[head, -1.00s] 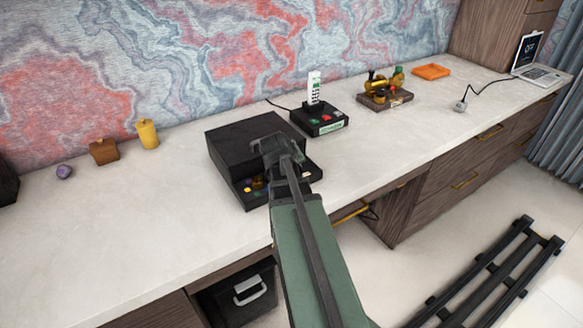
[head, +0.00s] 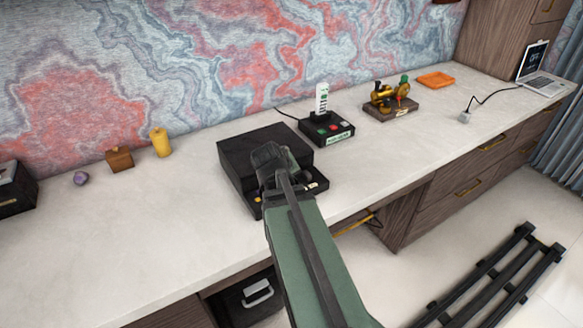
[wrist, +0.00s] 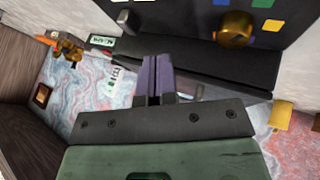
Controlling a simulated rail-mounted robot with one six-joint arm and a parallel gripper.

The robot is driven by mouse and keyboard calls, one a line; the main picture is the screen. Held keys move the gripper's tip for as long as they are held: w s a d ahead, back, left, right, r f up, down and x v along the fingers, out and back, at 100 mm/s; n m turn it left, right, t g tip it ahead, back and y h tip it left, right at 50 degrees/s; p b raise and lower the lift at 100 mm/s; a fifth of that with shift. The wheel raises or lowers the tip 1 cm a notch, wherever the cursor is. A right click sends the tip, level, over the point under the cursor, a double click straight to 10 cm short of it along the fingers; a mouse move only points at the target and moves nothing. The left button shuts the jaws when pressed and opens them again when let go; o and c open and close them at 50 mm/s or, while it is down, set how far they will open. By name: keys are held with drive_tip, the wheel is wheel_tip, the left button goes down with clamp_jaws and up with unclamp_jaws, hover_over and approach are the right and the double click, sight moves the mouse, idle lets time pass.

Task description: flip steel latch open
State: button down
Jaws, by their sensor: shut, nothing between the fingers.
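A black box (head: 255,143) with a stepped front panel stands near the front of the counter in the head view. The wrist view shows its panel with coloured squares and a brass knob (wrist: 236,28). A small grey rounded piece (wrist: 122,17) shows left of these; I cannot tell whether it is the steel latch. I cannot make out the latch for sure in the head view, where my arm covers part of the panel. My gripper (head: 270,155) is over the box's front and also shows in the wrist view (wrist: 156,72). It is shut and empty; contact is unclear.
A black device with a white handset (head: 322,98) stands right of the box, with a brass model (head: 392,97) beyond. A yellow candle-like cylinder (head: 160,143) and a brown block (head: 119,159) stand to the left. Bare counter lies in front of these.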

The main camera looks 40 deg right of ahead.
drive_tip(key=p+v, duration=0.1)
drive_tip(key=v, duration=0.2)
idle(0.4)
drive_tip(key=s+a+n+g+y+p, duration=0.2)
drive_tip(key=a+y, duration=0.4)
drive_tip(key=a, duration=2)
drive_tip(key=shift+r+n+g+y+p, duration=0.15)
drive_tip(key=shift+n+g+y+p, duration=0.15)
drive_tip(key=shift+n+g+p, duration=0.55)
drive_tip(key=shift+s, duration=0.1)
